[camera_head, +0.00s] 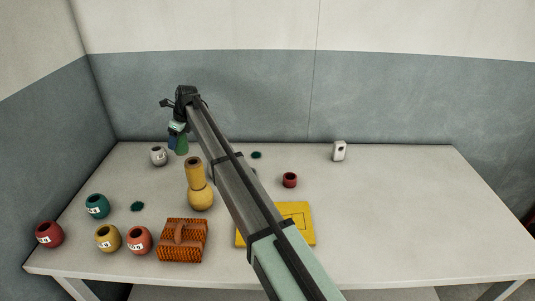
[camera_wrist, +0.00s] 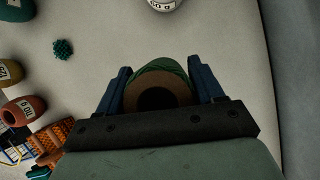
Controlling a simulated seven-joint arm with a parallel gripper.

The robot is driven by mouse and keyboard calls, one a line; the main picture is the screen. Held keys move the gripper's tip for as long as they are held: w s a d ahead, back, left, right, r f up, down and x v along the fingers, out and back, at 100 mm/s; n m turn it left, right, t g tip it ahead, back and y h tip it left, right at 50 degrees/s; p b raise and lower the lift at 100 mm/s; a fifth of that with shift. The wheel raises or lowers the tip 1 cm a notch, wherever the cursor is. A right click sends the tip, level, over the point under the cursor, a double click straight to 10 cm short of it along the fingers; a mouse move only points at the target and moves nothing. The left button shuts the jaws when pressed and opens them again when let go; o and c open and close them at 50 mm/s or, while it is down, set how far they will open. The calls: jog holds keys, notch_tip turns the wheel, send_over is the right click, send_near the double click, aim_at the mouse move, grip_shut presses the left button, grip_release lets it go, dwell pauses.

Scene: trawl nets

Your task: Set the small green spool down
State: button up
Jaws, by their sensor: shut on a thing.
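The small green spool (camera_head: 182,147) hangs in my gripper (camera_head: 177,142) near the back left of the table. In the wrist view the spool (camera_wrist: 162,66) sits between the two blue fingers, with its brown end and dark hole facing the camera. My gripper (camera_wrist: 160,78) is shut on it. The gap between the spool's lower end and the table cannot be judged from these views.
A white pot (camera_head: 158,156) stands just left of the spool, and a tall yellow vase (camera_head: 199,190) stands in front. The table's right side (camera_head: 410,220) is clear.

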jog(key=w+d+m+t, duration=0.15)
jog(key=w+d, duration=0.35)
jog(key=d, duration=0.9)
jog(key=w+d+m, duration=0.2)
jog(key=w+d, duration=0.2)
jog(key=d, duration=1.1)
jog(key=w+d+m, duration=0.1)
jog(key=w+d, duration=0.4)
jog(key=d, duration=0.9)
jog(key=shift+s+a+f+n+g, duration=0.15)
jog(key=shift+s+f+n, duration=0.35)
jog(key=shift+f, duration=1.1)
jog(key=shift+s+d+f+n+g, duration=0.15)
jog(key=shift+s+f+n, duration=0.35)
jog(key=shift+f, duration=1.15)
jog(key=shift+s+a+f+n+g, duration=0.15)
jog(key=shift+s+f+n, duration=0.3)
jog(key=shift+f, duration=1.15)
jog(key=shift+w+f, duration=0.1)
jog(key=shift+f, duration=0.05)
jog(key=o, duration=1.1)
jog(key=v, duration=1.2)
